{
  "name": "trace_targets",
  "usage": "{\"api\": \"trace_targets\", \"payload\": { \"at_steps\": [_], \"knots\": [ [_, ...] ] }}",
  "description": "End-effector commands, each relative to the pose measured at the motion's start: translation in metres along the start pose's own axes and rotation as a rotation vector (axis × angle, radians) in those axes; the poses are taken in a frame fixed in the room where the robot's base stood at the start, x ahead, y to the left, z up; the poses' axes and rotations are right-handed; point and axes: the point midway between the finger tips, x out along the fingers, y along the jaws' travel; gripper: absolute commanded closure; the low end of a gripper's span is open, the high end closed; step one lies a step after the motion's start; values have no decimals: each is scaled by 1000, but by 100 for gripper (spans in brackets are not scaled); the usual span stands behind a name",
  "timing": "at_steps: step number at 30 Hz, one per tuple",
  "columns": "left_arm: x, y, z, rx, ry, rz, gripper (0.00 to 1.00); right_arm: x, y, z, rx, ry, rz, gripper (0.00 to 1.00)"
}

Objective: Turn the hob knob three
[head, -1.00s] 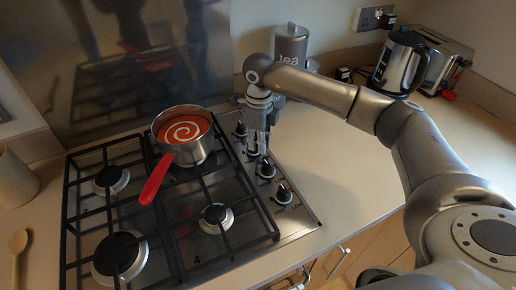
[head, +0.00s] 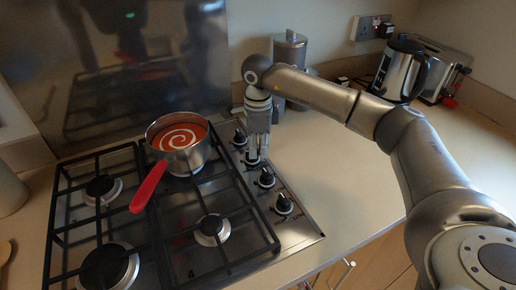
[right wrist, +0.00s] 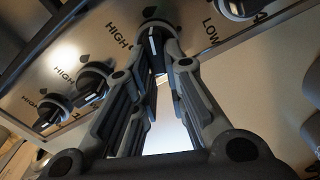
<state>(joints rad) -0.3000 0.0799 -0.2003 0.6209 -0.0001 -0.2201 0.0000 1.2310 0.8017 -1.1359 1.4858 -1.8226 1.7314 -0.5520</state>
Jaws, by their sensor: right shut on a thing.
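The steel hob (head: 303,229) has a row of black knobs along its right side. My right gripper (head: 252,156) points down at the second knob from the back, third from the front. In the right wrist view, its fingertips (right wrist: 157,52) are shut on the sides of that knob (right wrist: 154,36), and the knob's pale pointer line shows between them. In the head view the fingers mostly hide this knob. The back knob (head: 239,138) and the two front knobs (head: 266,178) and (head: 284,205) stand free. My left gripper is not in view.
A saucepan (head: 190,156) of red soup with a red handle stands on the back right burner, close left of my gripper. A grey canister (head: 290,50), kettle (head: 402,70) and toaster (head: 444,75) stand behind. The worktop right of the hob is clear.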

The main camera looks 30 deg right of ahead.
Motion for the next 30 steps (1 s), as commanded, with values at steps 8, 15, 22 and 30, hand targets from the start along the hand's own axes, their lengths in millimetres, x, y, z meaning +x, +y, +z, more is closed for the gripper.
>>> {"api": "trace_targets", "payload": {
  "at_steps": [8,15,22,30],
  "knots": [
    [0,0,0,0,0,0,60,-1,-1,0,0,-1,-2,100],
    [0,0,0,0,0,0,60,-1,0,0,0,-1,-2,65],
    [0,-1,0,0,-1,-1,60,0,0,0,0,0,-1,65],
    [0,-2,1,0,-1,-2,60,-22,-1,1,-1,-3,-3,65]
  ]
}}
